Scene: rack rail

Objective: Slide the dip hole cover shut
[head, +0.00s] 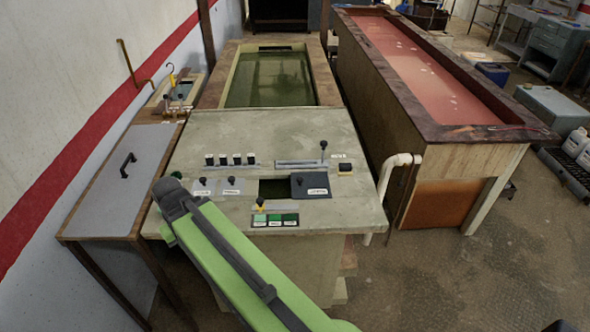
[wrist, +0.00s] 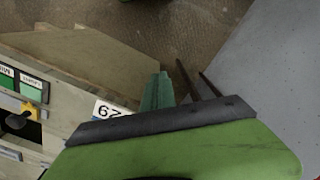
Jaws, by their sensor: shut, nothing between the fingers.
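The dip hole cover appears to be the dark grey plate (head: 310,185) with a small black knob, on the pale console top (head: 225,135). In the wrist view my gripper (wrist: 157,90) shows as a narrow teal tip, shut and empty, beside the console and apart from the cover. The cover is not clearly visible there.
Green labelled switches with a yellow lever (head: 260,204) lie in front of the opening. Several black switches (head: 230,160) and a slotted slider (head: 300,163) stand behind. A grey side bench (head: 125,165) is at left; a white pipe (head: 390,175) is at right.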

